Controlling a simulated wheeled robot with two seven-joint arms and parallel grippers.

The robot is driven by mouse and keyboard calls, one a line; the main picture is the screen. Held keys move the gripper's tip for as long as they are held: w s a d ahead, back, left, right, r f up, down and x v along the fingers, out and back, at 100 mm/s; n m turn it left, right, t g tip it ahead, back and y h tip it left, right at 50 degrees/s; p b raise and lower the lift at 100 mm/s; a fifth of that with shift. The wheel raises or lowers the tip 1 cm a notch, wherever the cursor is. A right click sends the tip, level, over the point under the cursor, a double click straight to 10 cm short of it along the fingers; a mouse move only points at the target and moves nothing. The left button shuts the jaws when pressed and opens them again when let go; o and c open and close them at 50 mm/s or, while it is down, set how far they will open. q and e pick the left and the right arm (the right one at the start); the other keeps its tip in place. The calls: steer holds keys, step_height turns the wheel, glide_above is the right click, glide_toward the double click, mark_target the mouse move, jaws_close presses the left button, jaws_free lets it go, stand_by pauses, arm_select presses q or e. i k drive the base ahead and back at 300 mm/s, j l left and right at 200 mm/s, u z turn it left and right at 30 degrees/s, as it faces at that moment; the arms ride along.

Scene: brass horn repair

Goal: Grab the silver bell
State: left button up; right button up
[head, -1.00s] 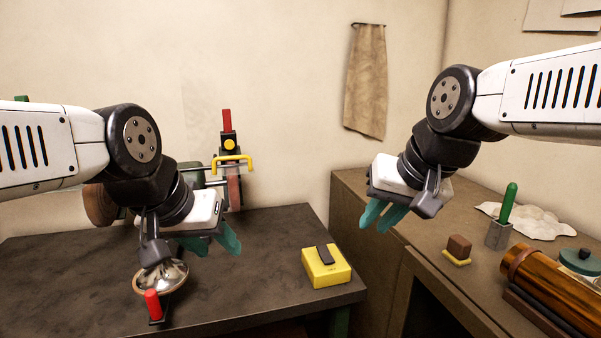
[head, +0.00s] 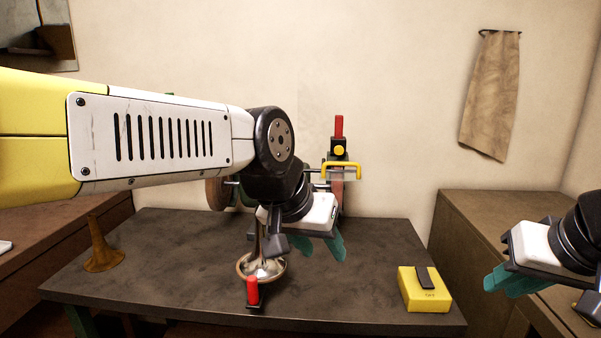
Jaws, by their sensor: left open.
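The silver bell (head: 262,266) is a shiny flared piece with its wide rim low, on the dark workbench (head: 190,262). Its narrow upper part is partly hidden behind my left gripper's body. My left gripper (head: 318,247) is open and empty, with teal fingers pointing down just right of the bell and above its rim. I see no contact between the fingers and the bell. My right gripper (head: 507,284) is far to the right, beyond the bench's right edge; its teal fingers look slightly apart and hold nothing.
A red-handled tool (head: 253,292) stands just in front of the bell. A yellow box (head: 425,290) with a dark top piece sits at the bench's front right. A clamp fixture (head: 340,160) with red and yellow handles is behind. A brown cone (head: 102,248) stands at left.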

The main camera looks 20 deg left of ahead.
mark_target(254, 264)
steer(key=k+j+u, duration=0.15)
steer(key=u, duration=0.9)
steer(key=i+j, duration=0.2)
steer(key=j, duration=0.15)
steer(key=i+j, duration=0.2)
steer(key=j, duration=0.1)
